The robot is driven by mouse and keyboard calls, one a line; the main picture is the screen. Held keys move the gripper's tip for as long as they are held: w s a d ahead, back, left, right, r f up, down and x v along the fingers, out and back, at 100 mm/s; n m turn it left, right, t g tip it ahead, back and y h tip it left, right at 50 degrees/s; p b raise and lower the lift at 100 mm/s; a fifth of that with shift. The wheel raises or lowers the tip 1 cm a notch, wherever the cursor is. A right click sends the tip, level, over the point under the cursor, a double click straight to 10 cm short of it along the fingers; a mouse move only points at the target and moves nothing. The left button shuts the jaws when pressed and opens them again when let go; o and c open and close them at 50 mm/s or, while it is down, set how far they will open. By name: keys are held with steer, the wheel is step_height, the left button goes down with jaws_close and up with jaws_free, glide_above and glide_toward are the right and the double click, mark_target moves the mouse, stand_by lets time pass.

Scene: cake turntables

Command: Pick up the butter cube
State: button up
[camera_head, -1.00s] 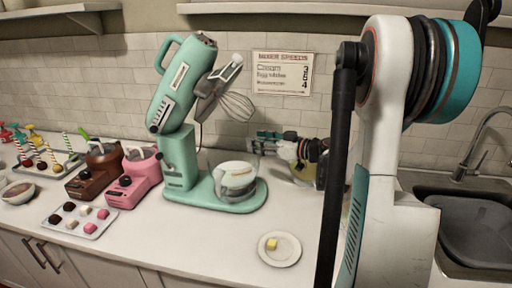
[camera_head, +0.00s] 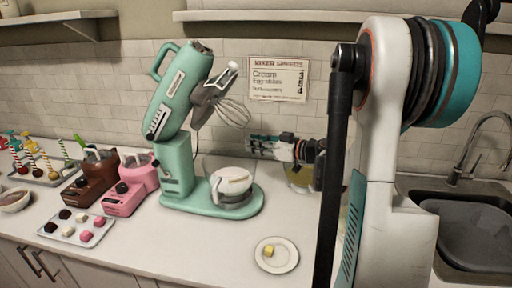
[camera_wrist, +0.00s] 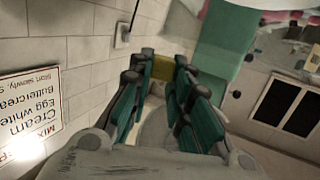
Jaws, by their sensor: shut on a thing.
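My gripper (camera_head: 252,147) reaches leftward above the counter, right of the mixer, in the head view. In the wrist view its teal-padded fingers (camera_wrist: 163,72) are shut on a small yellow butter cube (camera_wrist: 163,67) at their tips. That cube is too small to make out clearly at the gripper in the head view. My arm hides part of the counter on the right.
The mint stand mixer (camera_head: 176,165) has its head tilted up, with a whisk (camera_head: 233,111) and a bowl (camera_head: 232,181) below. A glass bowl (camera_head: 300,180) stands below my gripper. A sweets tray (camera_head: 60,233) is left; a sink (camera_head: 470,235) is right.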

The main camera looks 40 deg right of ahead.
step_height(320, 180, up, 18)
steer(key=p, duration=0.6)
steer(key=shift+r, duration=0.2)
steer(key=shift+f, duration=0.1)
